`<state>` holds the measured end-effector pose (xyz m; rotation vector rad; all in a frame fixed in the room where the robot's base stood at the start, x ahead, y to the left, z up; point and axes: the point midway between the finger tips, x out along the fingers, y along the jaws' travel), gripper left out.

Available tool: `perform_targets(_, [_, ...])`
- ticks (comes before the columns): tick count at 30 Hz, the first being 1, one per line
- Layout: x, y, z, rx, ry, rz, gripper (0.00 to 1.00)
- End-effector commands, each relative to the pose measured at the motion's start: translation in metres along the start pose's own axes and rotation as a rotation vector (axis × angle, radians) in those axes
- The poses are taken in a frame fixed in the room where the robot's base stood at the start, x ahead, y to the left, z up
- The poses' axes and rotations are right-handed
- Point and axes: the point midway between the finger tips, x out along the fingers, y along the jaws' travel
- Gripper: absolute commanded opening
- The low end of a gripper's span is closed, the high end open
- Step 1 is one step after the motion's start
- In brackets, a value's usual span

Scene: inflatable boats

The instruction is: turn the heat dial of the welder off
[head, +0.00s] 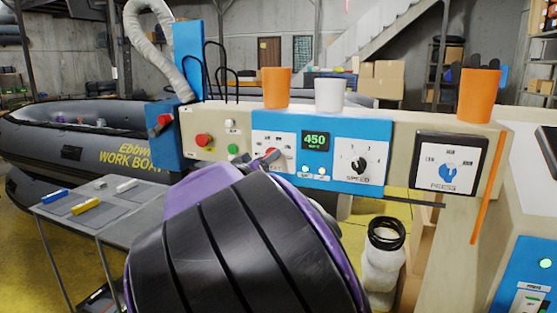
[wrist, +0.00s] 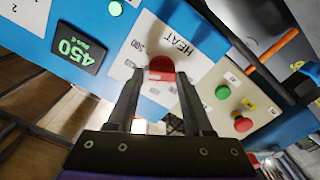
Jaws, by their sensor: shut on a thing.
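The welder's control panel (head: 320,130) is blue, with a green display (head: 315,141) reading 450. The heat dial (wrist: 161,65) is a red knob on a white plate marked HEAT, left of the display in the head view. My gripper (wrist: 160,76) is shut on the heat dial, with one finger on each side of it. In the head view my gripper (head: 266,159) reaches up to the dial, and my arm hides the lower part of its plate. I cannot read clearly which mark the dial points to.
Left of the dial are a red button (head: 203,140) and a green button (head: 233,149). To its right are the speed dial (head: 359,165) and a blue press dial (head: 449,172). Cups (head: 329,94) stand on the ledge above. A table (head: 98,204) stands at the left.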

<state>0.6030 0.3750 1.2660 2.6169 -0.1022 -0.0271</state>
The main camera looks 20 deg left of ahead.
Motion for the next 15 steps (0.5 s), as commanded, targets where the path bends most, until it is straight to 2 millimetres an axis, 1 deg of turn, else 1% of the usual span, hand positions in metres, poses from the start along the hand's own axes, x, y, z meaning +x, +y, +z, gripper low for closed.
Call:
perform_targets(8, [0.0003,-0.0008,0.0024,-0.024,0.001,0.001,0.00])
perform_targets(15, [0.0005,-0.0025,0.0063,-0.128,0.002,0.001,0.00])
